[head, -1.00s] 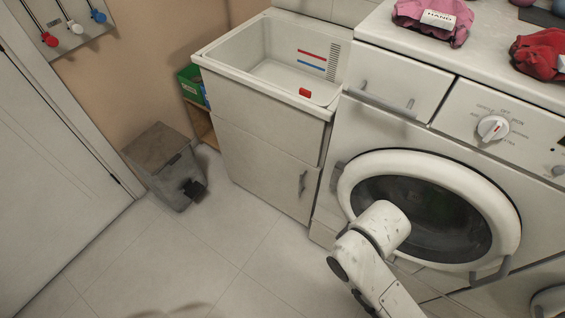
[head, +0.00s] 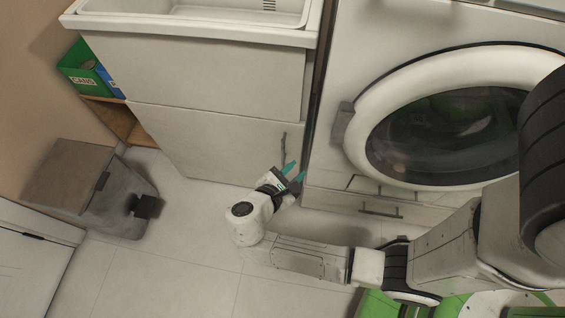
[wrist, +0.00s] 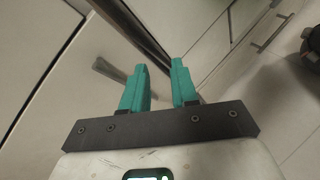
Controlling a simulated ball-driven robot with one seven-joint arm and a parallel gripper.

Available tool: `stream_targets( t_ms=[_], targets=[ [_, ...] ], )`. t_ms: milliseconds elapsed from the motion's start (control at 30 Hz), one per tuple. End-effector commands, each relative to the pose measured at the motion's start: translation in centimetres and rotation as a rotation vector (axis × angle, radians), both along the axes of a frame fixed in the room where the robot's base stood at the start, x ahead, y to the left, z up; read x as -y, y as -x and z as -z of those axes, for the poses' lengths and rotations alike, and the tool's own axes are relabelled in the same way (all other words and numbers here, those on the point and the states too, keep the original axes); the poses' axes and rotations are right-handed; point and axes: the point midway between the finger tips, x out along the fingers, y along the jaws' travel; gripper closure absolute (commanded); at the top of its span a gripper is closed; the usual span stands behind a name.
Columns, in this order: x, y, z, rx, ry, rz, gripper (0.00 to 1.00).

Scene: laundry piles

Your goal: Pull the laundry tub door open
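The laundry tub cabinet stands left of the washing machine in the head view, with its basin (head: 190,22) on top. Its lower front is the pale tub door (head: 210,145), which looks shut. A grey upright handle (head: 284,141) sits near the door's right edge, and it shows in the wrist view (wrist: 110,71) just left of the fingers. My gripper (head: 293,172) is just below the handle in the head view. Its teal fingers (wrist: 160,84) are apart, with nothing seen between them. I cannot tell whether the left finger touches the handle.
The washing machine (head: 420,40) with its round door (head: 450,130) stands right of the tub. A grey pedal bin (head: 95,185) and a green box (head: 83,68) on a wooden shelf are at left. Tiled floor (head: 180,260) in front is clear.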

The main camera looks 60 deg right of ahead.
Motion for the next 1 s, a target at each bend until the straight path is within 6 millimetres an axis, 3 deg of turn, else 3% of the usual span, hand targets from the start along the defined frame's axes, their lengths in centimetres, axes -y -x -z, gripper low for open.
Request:
stream_targets(
  t_ms=[33, 100, 300, 467, 567, 1000],
  targets=[
    [-0.6, -1.1, 2.5, -0.070, 0.079, -0.066, 0.71],
    [-1.4, -2.4, 3.3, -0.158, 0.181, -0.145, 0.71],
    [-3.6, -4.8, 4.4, -0.324, 0.384, -0.284, 0.71],
    [-3.9, -5.5, 4.4, -0.364, 0.436, -0.314, 0.71],
    [-3.0, -5.6, 4.4, -0.366, 0.439, -0.314, 0.71],
    [4.5, -6.7, 4.4, -0.364, 0.437, -0.311, 0.71]
  ],
)
